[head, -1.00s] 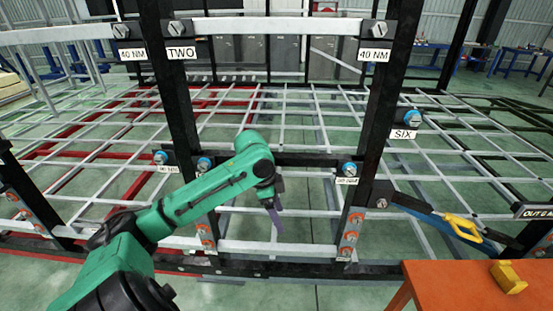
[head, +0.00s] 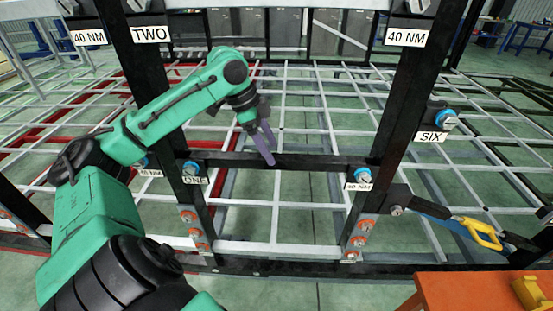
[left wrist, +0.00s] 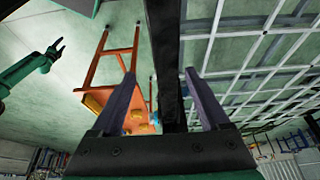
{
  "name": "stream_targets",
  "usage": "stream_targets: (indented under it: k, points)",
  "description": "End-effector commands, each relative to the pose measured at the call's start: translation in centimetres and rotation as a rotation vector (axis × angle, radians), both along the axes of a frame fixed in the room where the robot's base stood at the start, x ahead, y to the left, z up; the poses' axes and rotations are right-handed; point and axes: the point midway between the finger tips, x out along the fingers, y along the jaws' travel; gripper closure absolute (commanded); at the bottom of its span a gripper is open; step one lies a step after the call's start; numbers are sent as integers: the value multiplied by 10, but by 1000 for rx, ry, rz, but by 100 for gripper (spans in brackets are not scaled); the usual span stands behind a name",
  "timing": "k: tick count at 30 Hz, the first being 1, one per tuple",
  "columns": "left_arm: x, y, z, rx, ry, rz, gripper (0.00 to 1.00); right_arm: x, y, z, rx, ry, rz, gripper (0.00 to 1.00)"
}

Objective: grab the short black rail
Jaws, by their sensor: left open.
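The short black rail (head: 310,161) runs level between two black uprights in the head view, with a blue-ringed bolt near each end. My left gripper (head: 266,146) is open, its purple fingers pointing down at the middle of the rail. In the left wrist view the rail (left wrist: 165,60) runs lengthwise between the two open fingers (left wrist: 160,95). I cannot tell whether either finger touches it. My right gripper (left wrist: 52,50) shows small and dark at the left of the left wrist view, its fingers spread and empty.
Black uprights (head: 404,110) flank the rail. A grey lattice floor frame (head: 310,100) lies behind. An orange table (head: 470,292) with a yellow item (head: 530,290) stands front right. A yellow-handled tool (head: 482,232) lies by the right upright.

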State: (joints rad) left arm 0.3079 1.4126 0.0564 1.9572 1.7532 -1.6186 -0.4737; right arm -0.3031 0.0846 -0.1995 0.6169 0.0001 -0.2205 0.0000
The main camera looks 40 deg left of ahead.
Motion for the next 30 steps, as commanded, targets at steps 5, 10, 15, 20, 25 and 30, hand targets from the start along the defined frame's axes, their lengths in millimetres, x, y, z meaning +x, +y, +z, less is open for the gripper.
stream_targets:
  k: [5, 10, 15, 20, 25, 30]
  points:
    - [7, -9, -28, -3, 5, -1, 21, -12, -8, 10, -12, 20, -1, 32]
    - [8, -9, -31, -1, 1, -1, 21, 4, -2, 10, -1, -6, -2, 32]
    - [8, -9, -31, -1, 2, 0, 67, 11, 10, 10, 15, -20, -3, 32]
    - [8, -9, -31, -1, 1, -1, 100, 7, 10, 9, 14, -12, -2, 32]
    - [8, -9, -31, -1, 1, 1, 100, 5, 8, 9, 12, -9, -1, 32]
    - [8, -9, -31, -2, 0, 1, 100, 4, 5, 9, 8, -7, 1, 32]
